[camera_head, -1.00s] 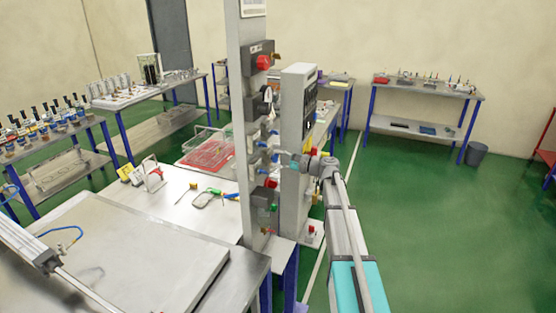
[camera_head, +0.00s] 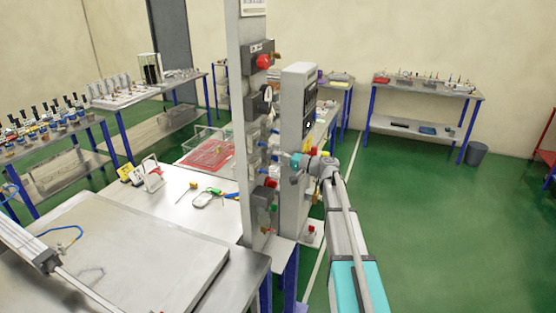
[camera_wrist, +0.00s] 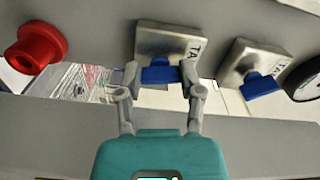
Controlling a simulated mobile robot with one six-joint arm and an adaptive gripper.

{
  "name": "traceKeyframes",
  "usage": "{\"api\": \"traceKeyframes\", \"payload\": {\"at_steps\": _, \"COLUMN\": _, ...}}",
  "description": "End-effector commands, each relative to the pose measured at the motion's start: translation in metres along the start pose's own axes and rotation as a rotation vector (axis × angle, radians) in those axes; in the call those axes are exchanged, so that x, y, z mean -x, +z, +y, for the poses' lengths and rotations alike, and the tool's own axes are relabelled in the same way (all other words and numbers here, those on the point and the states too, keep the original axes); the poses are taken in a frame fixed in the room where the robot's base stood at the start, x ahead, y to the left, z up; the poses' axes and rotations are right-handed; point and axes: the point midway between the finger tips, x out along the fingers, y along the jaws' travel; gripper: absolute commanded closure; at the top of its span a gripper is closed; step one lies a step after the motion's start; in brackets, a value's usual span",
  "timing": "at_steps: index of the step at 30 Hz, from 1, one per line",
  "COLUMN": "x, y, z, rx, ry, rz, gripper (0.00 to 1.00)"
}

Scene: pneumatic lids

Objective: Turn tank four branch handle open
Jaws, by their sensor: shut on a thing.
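In the wrist view, my gripper (camera_wrist: 160,76) has its two fingers on either side of a blue handle (camera_wrist: 159,74), shut on it. The handle sits on a silver valve block (camera_wrist: 170,42) whose label shows only "TA"; its number is hidden or out of sight. A second silver block (camera_wrist: 252,58) with its own blue handle (camera_wrist: 261,86) is to the right, clear of my fingers. In the head view, my gripper (camera_head: 278,153) reaches the grey valve column from the right; the held handle is too small to make out there.
A red knob (camera_wrist: 36,47) is left of the held handle, and a round dark-rimmed gauge (camera_wrist: 304,82) is at the far right. In the head view, a grey upright panel (camera_head: 296,120) stands close to my wrist. Green floor (camera_head: 440,230) on the right is free.

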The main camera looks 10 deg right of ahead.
Motion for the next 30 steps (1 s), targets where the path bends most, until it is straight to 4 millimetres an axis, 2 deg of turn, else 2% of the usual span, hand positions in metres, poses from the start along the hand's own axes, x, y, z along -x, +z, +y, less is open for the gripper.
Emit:
{"api": "traceKeyframes", "payload": {"at_steps": 15, "x": 0.0005, "y": 0.0009, "z": 0.0019, "rx": 0.445, "ry": 0.003, "rz": -0.002, "gripper": 0.99}}
{"api": "traceKeyframes", "payload": {"at_steps": 22, "x": 0.0006, "y": 0.0008, "z": 0.0021, "rx": 0.549, "ry": 0.003, "rz": -0.002, "gripper": 0.99}}
{"api": "traceKeyframes", "payload": {"at_steps": 30, "x": 0.0006, "y": 0.0008, "z": 0.0022, "rx": 0.584, "ry": 0.003, "rz": -0.003, "gripper": 0.99}}
